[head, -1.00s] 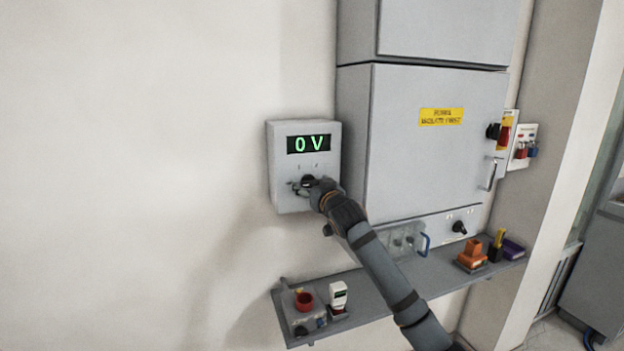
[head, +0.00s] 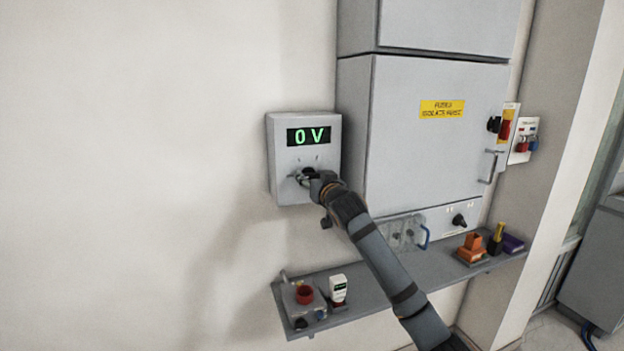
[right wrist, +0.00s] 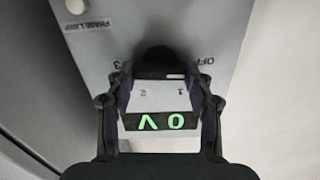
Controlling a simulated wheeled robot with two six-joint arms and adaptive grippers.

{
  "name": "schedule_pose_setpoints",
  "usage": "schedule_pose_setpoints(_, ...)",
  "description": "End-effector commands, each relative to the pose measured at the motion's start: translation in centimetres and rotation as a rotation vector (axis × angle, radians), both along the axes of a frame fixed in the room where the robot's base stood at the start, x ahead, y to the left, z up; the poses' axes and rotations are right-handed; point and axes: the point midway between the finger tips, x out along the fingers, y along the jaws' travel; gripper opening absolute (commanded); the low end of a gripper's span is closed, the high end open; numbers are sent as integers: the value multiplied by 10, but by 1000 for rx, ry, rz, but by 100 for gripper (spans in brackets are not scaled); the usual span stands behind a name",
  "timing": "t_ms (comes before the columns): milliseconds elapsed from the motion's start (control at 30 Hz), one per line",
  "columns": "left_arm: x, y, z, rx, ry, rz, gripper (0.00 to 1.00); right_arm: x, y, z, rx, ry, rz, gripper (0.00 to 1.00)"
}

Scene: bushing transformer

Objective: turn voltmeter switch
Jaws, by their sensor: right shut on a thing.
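The grey voltmeter box (head: 280,180) is on the wall, and its green display (head: 308,136) reads 0 V. Its black switch knob (head: 308,173) is below the display, partly covered by my right gripper (head: 311,179). In the right wrist view the knob (right wrist: 160,60) sits between the two fingers of my right gripper (right wrist: 160,76), which is shut on it. The box face there shows OFF, 1, 2 and 3 around the knob. A small pale mark on the knob shows near the 1. The display (right wrist: 160,121) appears upside down there. My left gripper is not in view.
A large grey cabinet (head: 420,160) with a yellow label stands right of the box. A shelf (head: 380,288) below carries a red-buttoned box (head: 303,303), a white meter (head: 338,288) and an orange item (head: 471,249). The wall at left is bare.

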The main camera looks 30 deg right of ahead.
Motion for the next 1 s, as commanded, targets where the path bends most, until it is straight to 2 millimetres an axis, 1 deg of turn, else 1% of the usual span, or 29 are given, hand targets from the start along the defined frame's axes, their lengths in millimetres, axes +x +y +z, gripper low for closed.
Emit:
schedule_pose_setpoints(33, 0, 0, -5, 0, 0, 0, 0, 0, 0, -2, 26, -7, 0, 21)
schedule_pose_setpoints(167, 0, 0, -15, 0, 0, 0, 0, 0, -1, -3, 116, -30, 0, 21)
schedule_pose_setpoints(700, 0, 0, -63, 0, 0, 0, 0, -1, -3, -5, 603, -147, 0, 21)
schedule_pose_setpoints(1000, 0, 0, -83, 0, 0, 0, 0, -1, -4, -4, 812, -198, 0, 21)
